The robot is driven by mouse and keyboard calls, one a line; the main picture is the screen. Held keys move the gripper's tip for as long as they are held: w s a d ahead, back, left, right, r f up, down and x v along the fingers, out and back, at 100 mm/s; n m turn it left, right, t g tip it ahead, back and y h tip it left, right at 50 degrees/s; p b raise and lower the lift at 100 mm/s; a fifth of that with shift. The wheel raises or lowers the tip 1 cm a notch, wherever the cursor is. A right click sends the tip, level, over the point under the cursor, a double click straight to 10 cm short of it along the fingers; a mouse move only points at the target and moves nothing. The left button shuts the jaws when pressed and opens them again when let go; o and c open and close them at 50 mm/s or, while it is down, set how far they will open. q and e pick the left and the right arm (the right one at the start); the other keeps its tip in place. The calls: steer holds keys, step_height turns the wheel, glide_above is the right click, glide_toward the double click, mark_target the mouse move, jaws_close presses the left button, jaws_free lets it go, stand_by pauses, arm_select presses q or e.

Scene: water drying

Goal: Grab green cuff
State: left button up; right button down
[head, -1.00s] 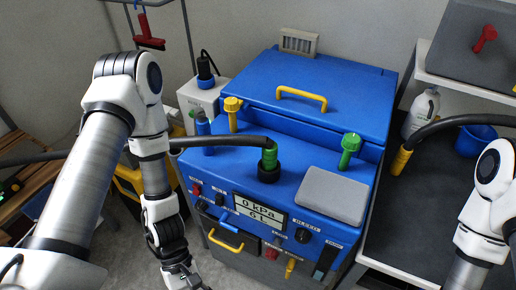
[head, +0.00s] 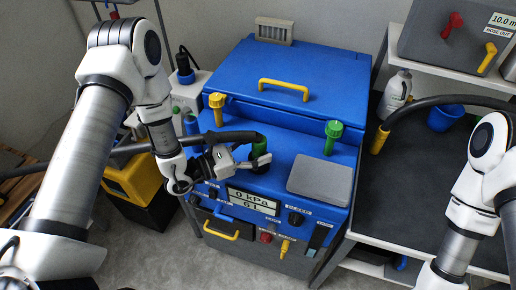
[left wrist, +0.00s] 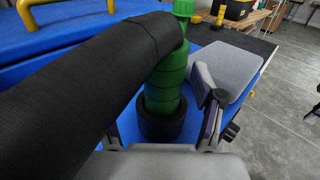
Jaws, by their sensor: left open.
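The green cuff (head: 259,147) stands upright in a black socket on top of the blue machine, with a black hose (head: 218,137) leading left from it. My left gripper (head: 248,160) is open at the near side of the cuff, its fingers low and pointing towards it. In the left wrist view the green cuff (left wrist: 165,85) rises from the black socket (left wrist: 160,122) just ahead of the jaws. One finger shows to the right of the cuff; the hose covers much of the left side. I cannot tell whether the fingers touch the cuff. My right gripper is out of view.
The blue machine (head: 290,100) has a yellow-handled lid, a yellow knob (head: 217,108), a green knob (head: 333,135) and a grey pad (head: 320,180) on top. Another hose with a yellow cuff (head: 380,140) stands on the dark bench at right. A blue bucket (head: 445,117) stands behind it.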

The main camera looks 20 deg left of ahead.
arm_select(q)
steer(key=shift+w+d, duration=0.1)
steer(key=shift+d, duration=0.3)
steer(key=shift+a, duration=0.2)
steer(key=c, duration=1.2)
steer(key=shift+d, duration=0.1)
steer(key=shift+c, duration=0.4)
